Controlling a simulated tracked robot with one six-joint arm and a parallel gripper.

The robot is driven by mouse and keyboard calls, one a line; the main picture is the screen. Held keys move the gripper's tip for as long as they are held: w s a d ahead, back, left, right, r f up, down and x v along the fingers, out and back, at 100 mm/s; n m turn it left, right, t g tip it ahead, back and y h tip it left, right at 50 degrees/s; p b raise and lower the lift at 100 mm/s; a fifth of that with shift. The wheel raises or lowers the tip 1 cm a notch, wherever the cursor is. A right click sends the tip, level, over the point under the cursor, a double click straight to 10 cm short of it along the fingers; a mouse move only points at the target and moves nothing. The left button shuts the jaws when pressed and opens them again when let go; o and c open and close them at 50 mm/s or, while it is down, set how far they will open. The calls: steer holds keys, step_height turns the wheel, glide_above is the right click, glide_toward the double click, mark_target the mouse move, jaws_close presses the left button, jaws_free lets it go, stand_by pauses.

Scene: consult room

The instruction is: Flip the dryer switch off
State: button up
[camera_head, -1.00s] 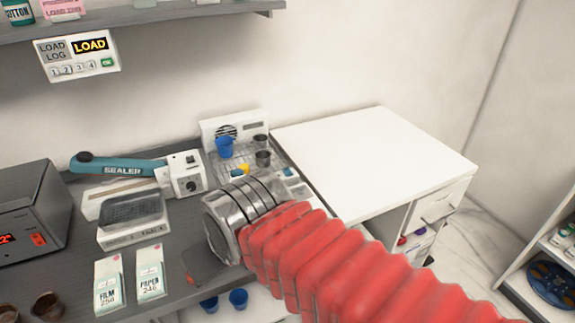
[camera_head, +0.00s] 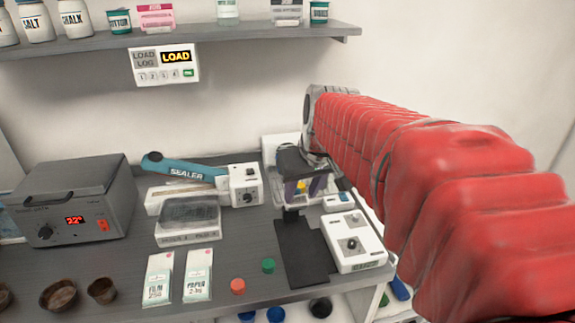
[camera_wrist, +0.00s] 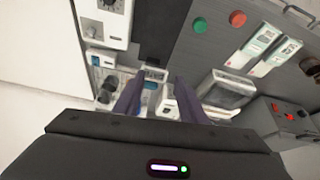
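The dryer looks to be the white unit (camera_head: 278,146) at the back of the counter, largely hidden behind my gripper. A small white box with a blue part (camera_head: 340,202) stands right of my gripper; it also shows in the wrist view (camera_wrist: 101,60). I cannot tell for sure which part is the dryer switch or how it is set. My gripper (camera_head: 304,196) is over the rack area, fingers pointing down. In the wrist view its two dark fingers (camera_wrist: 158,80) stand apart with nothing held between them.
A white box with a knob (camera_head: 354,244) stands at front right beside a dark mat (camera_head: 296,250). The blue sealer (camera_head: 185,172), a scale (camera_head: 188,222) and a grey heater (camera_head: 75,203) are on the left. Red (camera_head: 238,286) and green (camera_head: 268,265) discs lie in front. A shelf (camera_head: 230,40) runs above.

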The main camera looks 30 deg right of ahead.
mark_target(342, 195)
steer(key=w+d+f, duration=0.1)
steer(key=w+d, duration=0.1)
steer(key=d, duration=0.8)
steer(key=w+d+f+m, duration=0.1)
steer(key=w+d+f, duration=0.1)
steer(key=d, duration=0.9)
steer(key=shift+w+g, duration=0.3)
steer(key=shift+w, duration=0.45)
steer(key=shift+f, duration=0.15)
steer(key=x, duration=1.3)
steer(key=shift+w+d+f, duration=0.2)
steer(key=shift+d+f, duration=0.05)
steer(key=shift+d, duration=0.05)
jaws_close()
